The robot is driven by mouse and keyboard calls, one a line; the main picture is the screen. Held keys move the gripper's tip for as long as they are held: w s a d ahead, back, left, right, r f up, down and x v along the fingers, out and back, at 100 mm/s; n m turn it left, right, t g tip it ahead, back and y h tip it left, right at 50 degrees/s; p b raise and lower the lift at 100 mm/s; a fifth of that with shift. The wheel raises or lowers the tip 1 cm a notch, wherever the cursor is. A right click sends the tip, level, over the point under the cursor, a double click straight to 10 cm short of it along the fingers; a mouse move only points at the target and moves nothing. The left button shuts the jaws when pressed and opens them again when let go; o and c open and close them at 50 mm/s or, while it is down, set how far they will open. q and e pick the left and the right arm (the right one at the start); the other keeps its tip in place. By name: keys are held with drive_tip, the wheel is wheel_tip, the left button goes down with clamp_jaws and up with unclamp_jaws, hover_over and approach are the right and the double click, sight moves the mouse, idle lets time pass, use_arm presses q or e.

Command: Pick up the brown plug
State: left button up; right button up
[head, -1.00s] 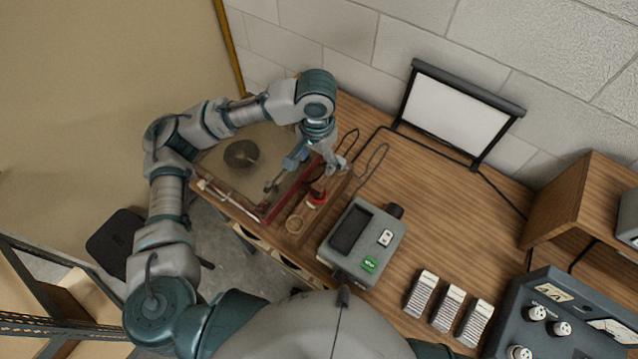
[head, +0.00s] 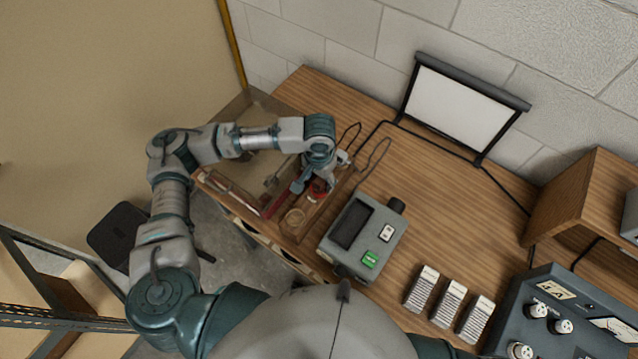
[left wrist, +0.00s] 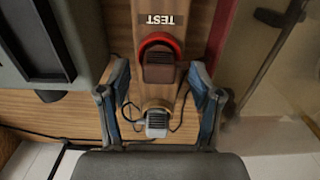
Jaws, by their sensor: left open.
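The brown plug (left wrist: 159,68) sits in a red ring on a wooden strip marked TEST in the left wrist view. In the head view it shows as a small red and brown patch (head: 318,189), partly hidden by my gripper. My left gripper (head: 310,182) is over the strip, close to the plug. In the left wrist view the gripper (left wrist: 158,72) is open, with one blue-grey finger on each side of the plug and apparent gaps between. A grey plug (left wrist: 157,123) with a cable lies nearer the palm. My right gripper is not in view.
A grey meter box (head: 362,238) stands just right of the strip. A red-edged clear panel (head: 277,201) is at the left. Several grey-white blocks (head: 448,304) stand at the right front.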

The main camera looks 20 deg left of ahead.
use_arm(q)
clamp_jaws()
drive_tip(key=shift+r, duration=0.1)
